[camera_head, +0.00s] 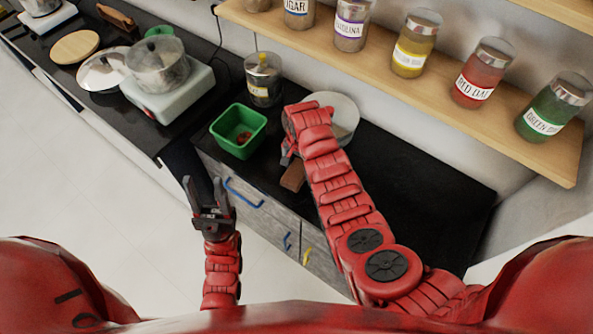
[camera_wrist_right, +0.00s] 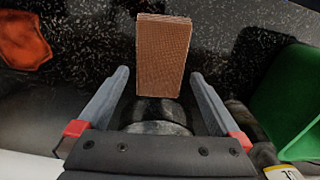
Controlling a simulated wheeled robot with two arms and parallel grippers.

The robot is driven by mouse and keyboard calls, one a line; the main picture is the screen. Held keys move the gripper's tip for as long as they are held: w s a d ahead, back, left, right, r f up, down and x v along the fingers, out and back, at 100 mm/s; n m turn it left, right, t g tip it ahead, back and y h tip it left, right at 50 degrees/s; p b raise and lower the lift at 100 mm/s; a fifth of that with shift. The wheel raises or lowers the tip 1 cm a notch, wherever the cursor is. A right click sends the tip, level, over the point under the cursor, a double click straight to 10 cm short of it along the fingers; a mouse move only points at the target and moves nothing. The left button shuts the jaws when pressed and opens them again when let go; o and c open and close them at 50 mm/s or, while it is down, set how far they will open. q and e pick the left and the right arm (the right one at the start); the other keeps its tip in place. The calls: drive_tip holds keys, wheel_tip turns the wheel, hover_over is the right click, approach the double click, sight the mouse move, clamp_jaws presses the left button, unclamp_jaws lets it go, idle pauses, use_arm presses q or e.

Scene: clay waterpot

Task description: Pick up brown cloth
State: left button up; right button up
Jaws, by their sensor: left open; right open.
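The brown cloth (camera_head: 293,176) is a small folded rectangular block on the black counter, partly beside my right arm in the head view. In the right wrist view the cloth (camera_wrist_right: 163,55) lies just ahead of the fingertips, centred between them. My right gripper (camera_wrist_right: 159,74) is open and empty, with a finger to each side of the cloth's near end. In the head view the right gripper (camera_head: 288,154) is mostly hidden by its own wrist. My left gripper (camera_head: 205,192) is open and empty, in front of the drawers and away from the cloth.
A green bin (camera_head: 220,132) with reddish contents stands left of the cloth. A pot (camera_head: 157,68) stands on a white cooker at left. A shelf (camera_head: 440,85) of jars overhangs; the counter's right is clear.

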drive_tip(key=shift+f, duration=1.35)
drive_tip(key=c, duration=1.1)
drive_tip(key=shift+r, duration=0.2)
drive_tip(key=shift+c, duration=0.2)
